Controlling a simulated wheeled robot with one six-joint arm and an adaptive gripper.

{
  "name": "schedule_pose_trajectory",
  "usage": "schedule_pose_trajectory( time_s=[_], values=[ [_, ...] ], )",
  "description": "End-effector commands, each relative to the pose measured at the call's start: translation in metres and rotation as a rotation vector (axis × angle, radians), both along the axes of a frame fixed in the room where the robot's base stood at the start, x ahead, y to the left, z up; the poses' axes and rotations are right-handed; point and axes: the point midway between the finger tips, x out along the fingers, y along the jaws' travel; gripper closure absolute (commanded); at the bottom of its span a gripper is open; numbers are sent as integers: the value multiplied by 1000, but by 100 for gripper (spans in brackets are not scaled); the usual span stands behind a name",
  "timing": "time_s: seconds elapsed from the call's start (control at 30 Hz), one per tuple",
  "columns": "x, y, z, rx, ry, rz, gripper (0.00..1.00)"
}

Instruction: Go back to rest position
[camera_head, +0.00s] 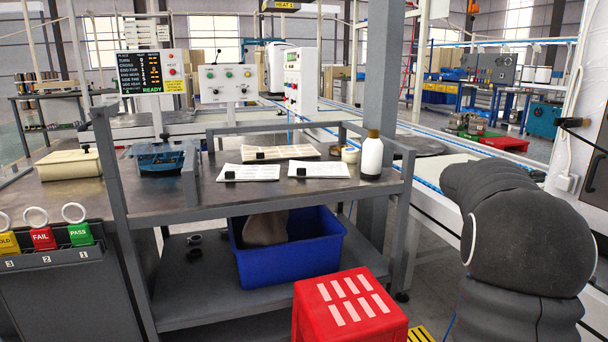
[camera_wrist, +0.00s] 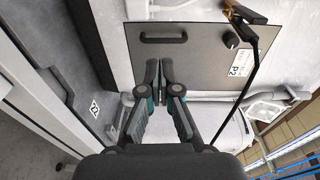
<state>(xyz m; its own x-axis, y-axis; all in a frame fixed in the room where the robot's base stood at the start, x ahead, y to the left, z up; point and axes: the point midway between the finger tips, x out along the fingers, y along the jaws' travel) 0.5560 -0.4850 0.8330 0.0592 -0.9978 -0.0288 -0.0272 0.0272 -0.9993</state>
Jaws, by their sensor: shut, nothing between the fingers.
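My gripper (camera_wrist: 160,80) shows in the wrist view with its two dark fingers together and nothing between them. Beyond the fingertips is a grey panel (camera_wrist: 205,62) with a black handle (camera_wrist: 163,39), a black round knob (camera_wrist: 231,40) and a label marked P2. I cannot tell how far the fingertips are from the panel. In the head view, part of my dark arm fills the lower right, and the gripper itself is out of sight there.
A metal workbench (camera_head: 160,212) carries paper sheets, a white bottle (camera_head: 371,157) and a blue device (camera_head: 160,160). A blue bin (camera_head: 290,262) sits on its lower shelf. A red stool (camera_head: 350,308) stands in front. A black cable (camera_wrist: 250,75) hangs by the panel.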

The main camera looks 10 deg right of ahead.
Motion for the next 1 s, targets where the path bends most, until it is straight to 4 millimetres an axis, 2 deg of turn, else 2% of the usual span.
schedule_pose_trajectory(
  time_s=[0.07, 0.13, 0.2, 0.27, 0.37, 0.47, 0.53, 0.67, 0.7, 0.77, 0.9, 0.97, 1.0],
  values=[
    [19, 2, -2, 3, 36, 87, 100],
    [42, 8, -13, 3, 104, 204, 100],
    [67, 19, -32, 8, 197, 342, 100],
    [84, 34, -48, 10, 284, 464, 100],
    [102, 69, -68, 7, 425, 668, 100],
    [110, 119, -87, 0, 574, 877, 100],
    [107, 159, -100, -6, 683, 1024, 100],
    [83, 238, -123, -19, 893, 1285, 100],
    [71, 260, -130, -24, 957, 1358, 100],
    [49, 292, -141, -30, 1054, 1460, 100],
    [-13, 356, -160, -49, 1280, 1665, 100],
    [-44, 379, -168, -59, 1378, 1741, 100],
    [-67, 392, -172, -66, 1446, 1787, 100]
  ],
)
